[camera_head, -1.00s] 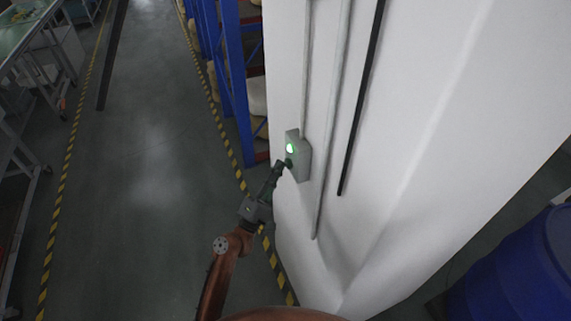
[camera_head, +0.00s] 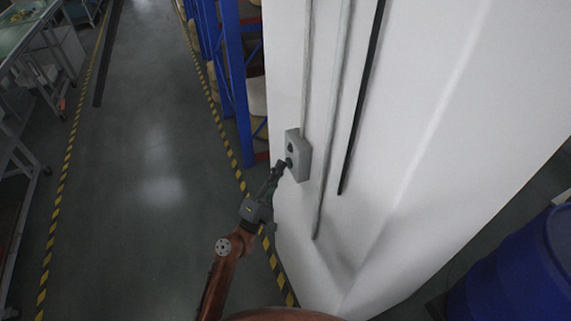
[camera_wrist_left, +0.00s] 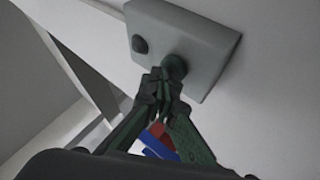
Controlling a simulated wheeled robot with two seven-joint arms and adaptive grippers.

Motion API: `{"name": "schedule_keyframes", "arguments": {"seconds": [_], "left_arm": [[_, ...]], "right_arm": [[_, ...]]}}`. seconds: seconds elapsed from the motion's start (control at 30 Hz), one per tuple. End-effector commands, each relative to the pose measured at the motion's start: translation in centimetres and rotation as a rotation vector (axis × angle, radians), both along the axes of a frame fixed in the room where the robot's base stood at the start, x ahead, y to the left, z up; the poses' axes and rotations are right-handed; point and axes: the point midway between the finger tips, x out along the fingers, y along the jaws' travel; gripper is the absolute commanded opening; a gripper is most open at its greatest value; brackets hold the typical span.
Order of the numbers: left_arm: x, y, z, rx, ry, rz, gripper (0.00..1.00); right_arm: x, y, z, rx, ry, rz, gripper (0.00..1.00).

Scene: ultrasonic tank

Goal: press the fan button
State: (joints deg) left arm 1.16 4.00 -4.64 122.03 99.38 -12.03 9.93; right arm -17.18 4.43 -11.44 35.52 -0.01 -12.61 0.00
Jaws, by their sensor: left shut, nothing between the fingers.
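A grey switch box (camera_head: 302,158) is fixed to the white pillar in the head view, and it fills the top of the left wrist view (camera_wrist_left: 205,40). It has two round buttons. The upper button (camera_head: 290,148) is dark and unlit; in the left wrist view a dark button (camera_wrist_left: 139,44) shows at the left. The lower, green button (camera_wrist_left: 175,67) is partly hidden behind my fingertips. My left gripper (camera_wrist_left: 160,88) is shut and empty. Its tips are at or very near the lower button; contact cannot be told for sure. My right gripper is not in view.
Conduits (camera_head: 330,120) and a black pipe (camera_head: 362,95) run down the white pillar (camera_head: 430,130). Blue shelving (camera_head: 236,90) stands behind it. A blue drum (camera_head: 515,270) is at the lower right. The aisle floor (camera_head: 150,190) at left is clear.

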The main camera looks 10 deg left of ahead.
Motion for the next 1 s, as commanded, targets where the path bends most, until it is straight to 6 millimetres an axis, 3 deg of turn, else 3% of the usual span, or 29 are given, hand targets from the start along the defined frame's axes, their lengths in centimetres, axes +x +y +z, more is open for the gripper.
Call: {"name": "schedule_keyframes", "arguments": {"seconds": [0.27,0.73,1.0], "left_arm": [[-0.2,0.4,-0.1,0.001,0.001,0.003,0.0],[-2.6,4.2,-0.2,0.002,0.002,0.004,0.0],[-3.3,5.1,-0.1,-0.001,0.002,0.002,0.0]], "right_arm": [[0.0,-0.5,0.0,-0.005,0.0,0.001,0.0],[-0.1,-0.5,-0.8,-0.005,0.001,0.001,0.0],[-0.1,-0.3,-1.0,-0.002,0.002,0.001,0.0]]}}
